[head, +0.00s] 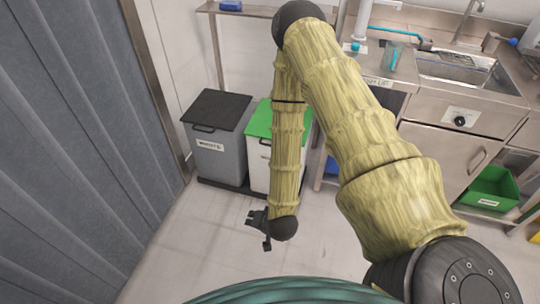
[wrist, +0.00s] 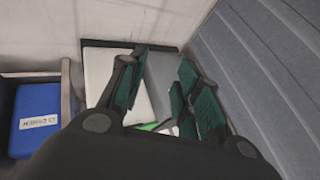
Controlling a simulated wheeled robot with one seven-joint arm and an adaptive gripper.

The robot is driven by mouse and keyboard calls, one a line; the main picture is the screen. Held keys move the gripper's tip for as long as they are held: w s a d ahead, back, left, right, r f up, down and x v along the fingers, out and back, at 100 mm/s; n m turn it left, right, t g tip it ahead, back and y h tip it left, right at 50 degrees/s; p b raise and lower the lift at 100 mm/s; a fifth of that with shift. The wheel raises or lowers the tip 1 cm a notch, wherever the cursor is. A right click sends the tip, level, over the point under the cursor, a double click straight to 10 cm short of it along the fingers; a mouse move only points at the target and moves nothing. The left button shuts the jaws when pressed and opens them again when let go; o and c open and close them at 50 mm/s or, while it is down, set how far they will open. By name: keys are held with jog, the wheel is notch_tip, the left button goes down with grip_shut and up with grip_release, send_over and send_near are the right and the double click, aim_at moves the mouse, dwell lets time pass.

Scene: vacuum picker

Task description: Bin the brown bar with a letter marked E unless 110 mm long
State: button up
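No brown bar shows in either view. My gripper (head: 257,228) hangs low over the floor in front of the bins, and it also shows in the wrist view (wrist: 157,85). Its green-padded fingers are apart with nothing between them. A grey bin (head: 218,160) with a closed black lid (head: 217,109) stands by the back wall; its front label is too small to read surely. A white bin (head: 257,165) with a green lid (head: 262,122) stands to its right, partly hidden by my arm. Both bins also show beyond the fingers in the wrist view.
A grey curtain (head: 75,130) closes off the left. A steel sink counter (head: 475,75) is at the back right, with a green crate (head: 492,188) below. A labelled blue box (wrist: 42,118) sits left in the wrist view. The floor (head: 200,240) in front of the bins is clear.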

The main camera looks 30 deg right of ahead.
jog(key=w+d+f+m+t+h+b, duration=0.1)
jog(key=w+d+f+m+t+b, duration=0.2)
jog(key=w, duration=0.4)
jog(key=w+d+f+m+h+b, duration=0.1)
jog(key=w+d+f+m+b, duration=0.15)
jog(key=w+d+b, duration=0.35)
jog(key=w+d+r+m+t+h+b, duration=0.2)
jog(key=w+d+m+t+h+b, duration=0.25)
jog(key=w+d+m+b, duration=0.6)
jog(key=shift+n+g+h, duration=0.35)
jog(key=shift+n+h, duration=0.2)
jog(key=shift+n, duration=0.05)
jog(key=x, duration=0.3)
jog(key=d+p+x, duration=0.1)
jog(key=x, duration=0.3)
jog(key=s+d+p+x, duration=0.1)
jog(key=x, duration=0.2)
jog(key=shift+w+d+r, duration=0.1)
jog(key=shift+w, duration=0.15)
grip_shut()
